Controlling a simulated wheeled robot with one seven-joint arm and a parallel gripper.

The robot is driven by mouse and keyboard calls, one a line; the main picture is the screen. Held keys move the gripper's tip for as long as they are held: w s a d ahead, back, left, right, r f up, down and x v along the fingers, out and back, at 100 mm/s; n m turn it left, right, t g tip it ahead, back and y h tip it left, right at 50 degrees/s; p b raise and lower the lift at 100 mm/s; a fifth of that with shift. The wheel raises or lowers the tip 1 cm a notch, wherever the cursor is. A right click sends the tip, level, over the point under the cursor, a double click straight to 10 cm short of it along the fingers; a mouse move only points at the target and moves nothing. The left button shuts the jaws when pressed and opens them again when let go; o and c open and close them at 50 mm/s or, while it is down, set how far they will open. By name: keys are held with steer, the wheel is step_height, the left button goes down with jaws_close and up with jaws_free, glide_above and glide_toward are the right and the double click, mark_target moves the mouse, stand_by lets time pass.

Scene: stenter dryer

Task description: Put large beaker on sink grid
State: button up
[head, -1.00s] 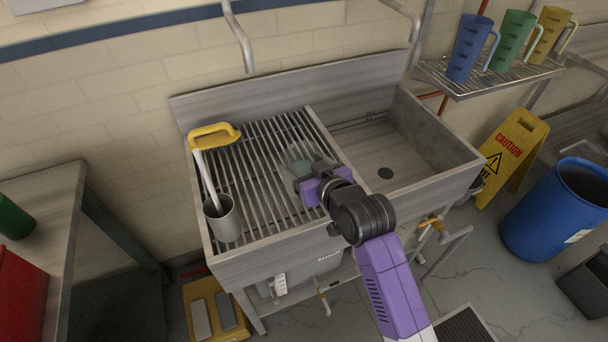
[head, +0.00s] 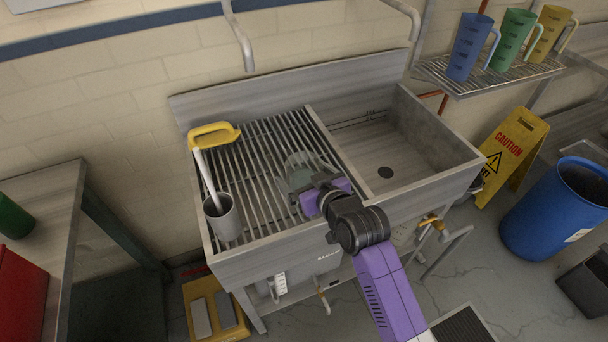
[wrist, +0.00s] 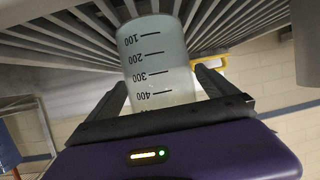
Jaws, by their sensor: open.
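The large beaker (head: 297,165) is clear, with dark volume marks, and stands on the sink grid (head: 255,155) over the left basin. In the wrist view the beaker (wrist: 158,60) appears upside down against the grid bars, because the camera is turned over. My gripper (head: 312,190) is at the beaker's near side, low over the grid. In the wrist view my gripper (wrist: 165,90) has its two dark fingers spread on either side of the beaker, with a gap visible. The beaker's lower part is partly hidden by my gripper in the head view.
The right basin (head: 385,160) is empty. Several coloured jugs (head: 515,40) stand on a wire shelf. A caution sign (head: 515,150) and blue barrel (head: 555,210) stand right.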

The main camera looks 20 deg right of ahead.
steer(key=shift+r, duration=0.25)
steer(key=v, duration=1.2)
steer(key=shift+b, duration=0.35)
steer(key=shift+f, duration=0.15)
steer(key=s+f+h, duration=0.1)
steer(key=s+f, duration=0.2)
steer(key=s, duration=0.6)
steer(key=s+f, duration=0.2)
steer(key=s, duration=0.6)
steer(key=s+r, duration=0.3)
steer(key=s, duration=0.4)
steer(key=s+r+m+t, duration=0.1)
steer(key=s+r, duration=0.1)
steer(key=s, duration=0.6)
steer(key=shift+s+a+r, duration=0.3)
steer(key=shift+s+r, duration=0.05)
